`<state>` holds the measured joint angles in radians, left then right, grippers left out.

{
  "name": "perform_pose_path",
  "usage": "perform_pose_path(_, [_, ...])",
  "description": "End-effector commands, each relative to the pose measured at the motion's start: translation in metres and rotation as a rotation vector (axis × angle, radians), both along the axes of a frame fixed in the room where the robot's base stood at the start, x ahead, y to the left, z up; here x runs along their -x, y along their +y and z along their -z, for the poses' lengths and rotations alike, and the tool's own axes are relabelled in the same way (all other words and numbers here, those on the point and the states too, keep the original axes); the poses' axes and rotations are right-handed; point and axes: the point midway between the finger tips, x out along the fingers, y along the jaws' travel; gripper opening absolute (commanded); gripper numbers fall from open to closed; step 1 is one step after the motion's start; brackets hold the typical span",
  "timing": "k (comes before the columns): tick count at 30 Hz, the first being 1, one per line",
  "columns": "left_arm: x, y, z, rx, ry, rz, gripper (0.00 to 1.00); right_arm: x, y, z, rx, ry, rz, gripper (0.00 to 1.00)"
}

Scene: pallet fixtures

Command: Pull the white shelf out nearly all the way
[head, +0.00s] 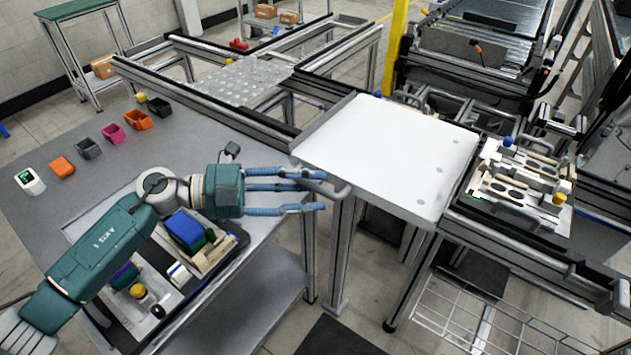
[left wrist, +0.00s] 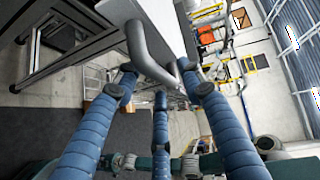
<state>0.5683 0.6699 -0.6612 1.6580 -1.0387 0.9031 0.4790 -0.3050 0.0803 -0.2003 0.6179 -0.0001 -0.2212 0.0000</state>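The white shelf (head: 395,150) is a flat panel bridging the grey table side and the fixture on the right. A grey bar handle (head: 338,190) sticks out at its near left edge. My left gripper (head: 318,190) is at this handle, its blue fingers pointing right and spread apart. In the left wrist view, the bent handle tube (left wrist: 148,55) lies between the fingertips of the gripper (left wrist: 162,88). The fingers look straight and not closed around it; whether any of them touches it, I cannot tell. My right gripper is not in view.
The grey table (head: 60,215) on the left holds several small coloured bins and a tray (head: 225,262) of parts below my arm. A fixture plate with wooden parts (head: 520,185) stands right of the shelf. A wire rack (head: 490,315) is low at the right.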

Motion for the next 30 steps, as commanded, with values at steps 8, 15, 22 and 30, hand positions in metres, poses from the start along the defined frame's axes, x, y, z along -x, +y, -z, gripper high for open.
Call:
perform_pose_path(8, [-0.0021,-0.0144,0.0024,-0.001,0.000,0.000,0.39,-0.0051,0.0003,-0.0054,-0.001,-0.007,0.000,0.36])
perform_pose_path(15, [-0.0019,-0.0143,0.0026,0.000,0.000,0.000,0.29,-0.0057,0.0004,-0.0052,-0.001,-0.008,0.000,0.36])
perform_pose_path(22, [-0.0018,-0.0142,0.0027,0.000,0.000,0.000,0.00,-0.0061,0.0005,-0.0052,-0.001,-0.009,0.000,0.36])
perform_pose_path(30, [0.0052,-0.0096,0.0029,-0.001,0.002,0.001,0.00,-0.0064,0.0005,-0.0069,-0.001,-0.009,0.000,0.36])
